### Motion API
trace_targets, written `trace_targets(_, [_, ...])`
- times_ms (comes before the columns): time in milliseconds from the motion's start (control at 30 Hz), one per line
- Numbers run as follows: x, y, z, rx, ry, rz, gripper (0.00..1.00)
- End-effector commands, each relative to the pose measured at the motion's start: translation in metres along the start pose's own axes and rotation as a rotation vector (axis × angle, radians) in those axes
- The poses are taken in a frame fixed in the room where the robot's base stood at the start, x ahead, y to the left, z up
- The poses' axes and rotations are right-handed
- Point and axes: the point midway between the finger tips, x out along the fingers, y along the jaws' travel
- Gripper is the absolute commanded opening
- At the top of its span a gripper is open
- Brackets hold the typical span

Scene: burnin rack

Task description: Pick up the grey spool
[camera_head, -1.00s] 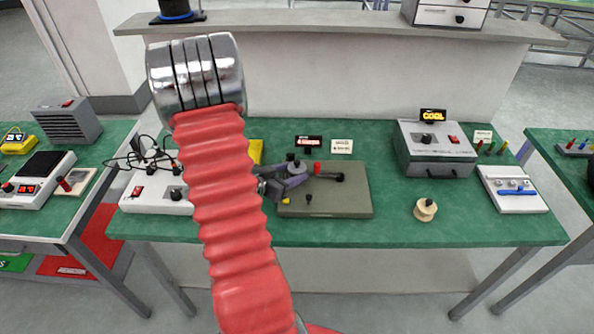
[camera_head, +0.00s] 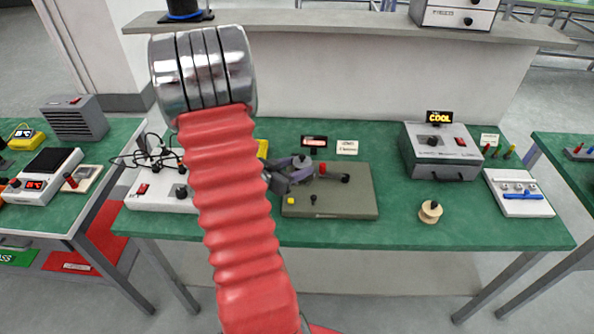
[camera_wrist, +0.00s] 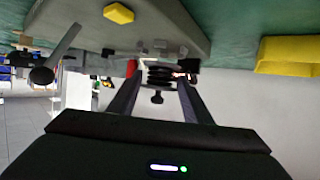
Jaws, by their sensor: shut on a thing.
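My gripper (camera_head: 302,170) is over the left part of an olive-grey board (camera_head: 350,202) on the green bench, in the head view. In the wrist view my gripper (camera_wrist: 158,78) has its two fingers closed on a dark ribbed piece with a small knob, which I take as the grey spool (camera_wrist: 160,77). In the head view its dark top (camera_head: 299,160) shows between the fingers. My arm hides part of the bench left of it. I cannot tell how far the spool is above the board.
A red knob and black handle (camera_head: 345,178) stand on the board right of my gripper. A tan spool (camera_head: 430,212) stands further right. A grey box (camera_head: 440,150) and a white tray (camera_head: 518,194) are at the right. The bench front between board and tan spool is clear.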

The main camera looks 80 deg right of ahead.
Motion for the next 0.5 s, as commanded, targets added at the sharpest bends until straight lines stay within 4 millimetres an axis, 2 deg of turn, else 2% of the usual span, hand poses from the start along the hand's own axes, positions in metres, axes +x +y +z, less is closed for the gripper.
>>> trace_targets(300, [-0.018,0.0,-0.043,0.004,0.002,-0.001,0.2])
trace_targets(500, [-0.025,0.0,-0.062,0.002,0.002,-0.001,0.2])
